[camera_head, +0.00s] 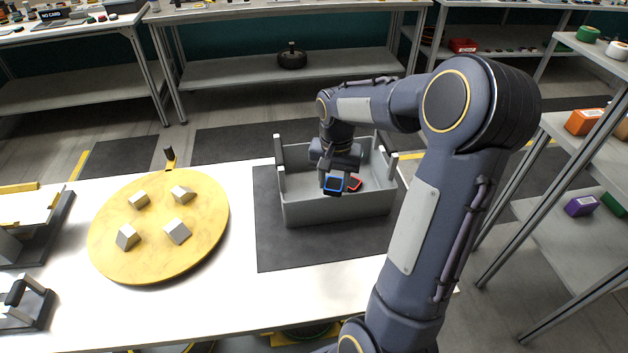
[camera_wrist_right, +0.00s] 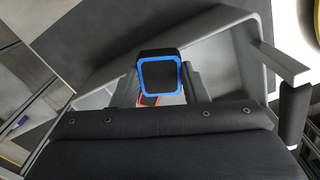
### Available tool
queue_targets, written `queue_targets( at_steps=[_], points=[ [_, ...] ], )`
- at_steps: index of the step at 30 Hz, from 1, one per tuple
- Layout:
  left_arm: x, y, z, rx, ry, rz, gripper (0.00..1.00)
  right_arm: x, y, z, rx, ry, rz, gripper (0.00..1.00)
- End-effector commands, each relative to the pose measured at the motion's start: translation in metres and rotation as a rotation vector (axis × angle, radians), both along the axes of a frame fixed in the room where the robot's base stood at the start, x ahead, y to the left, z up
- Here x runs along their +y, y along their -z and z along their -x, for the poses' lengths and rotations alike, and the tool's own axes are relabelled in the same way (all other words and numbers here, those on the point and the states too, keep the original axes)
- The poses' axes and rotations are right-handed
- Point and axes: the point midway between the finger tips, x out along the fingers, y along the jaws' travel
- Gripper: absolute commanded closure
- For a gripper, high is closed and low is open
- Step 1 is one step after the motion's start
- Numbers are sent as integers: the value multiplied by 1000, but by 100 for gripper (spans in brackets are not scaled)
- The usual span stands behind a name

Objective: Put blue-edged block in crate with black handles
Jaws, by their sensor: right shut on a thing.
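The blue-edged block (camera_head: 334,185) is dark with a bright blue rim. It is held in my right gripper (camera_head: 333,176), which is shut on it over the grey crate (camera_head: 335,212). In the right wrist view the block (camera_wrist_right: 160,76) sits between the fingers, and the crate wall (camera_wrist_right: 222,22) shows behind it. The crate stands on a dark mat, with upright posts at its corners; I cannot make out black handles clearly. A red-edged block (camera_head: 354,184) lies inside the crate, partly hidden by the held block. My left gripper is not in view.
A round yellow board (camera_head: 160,245) with several grey blocks lies left of the dark mat (camera_head: 275,240). Grey fixtures stand at the table's left edge. Shelves with coloured items (camera_head: 580,206) stand at the right. White table between board and mat is clear.

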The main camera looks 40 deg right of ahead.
Motion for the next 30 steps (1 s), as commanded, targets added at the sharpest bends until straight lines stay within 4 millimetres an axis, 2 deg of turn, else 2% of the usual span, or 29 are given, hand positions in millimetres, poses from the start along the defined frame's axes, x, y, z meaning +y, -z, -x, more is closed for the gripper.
queue_targets(
  at_steps=[7,13,23,27,30],
  points=[
    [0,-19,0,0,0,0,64,-10,26,-62,4,-2,-2,82],
    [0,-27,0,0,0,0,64,-15,64,-92,4,-2,-2,82],
    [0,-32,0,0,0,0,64,-18,88,-111,1,-1,-2,82],
    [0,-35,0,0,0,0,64,-19,109,-110,4,-1,0,82],
    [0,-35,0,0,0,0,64,-18,117,-111,1,-1,-1,82]
  ],
)
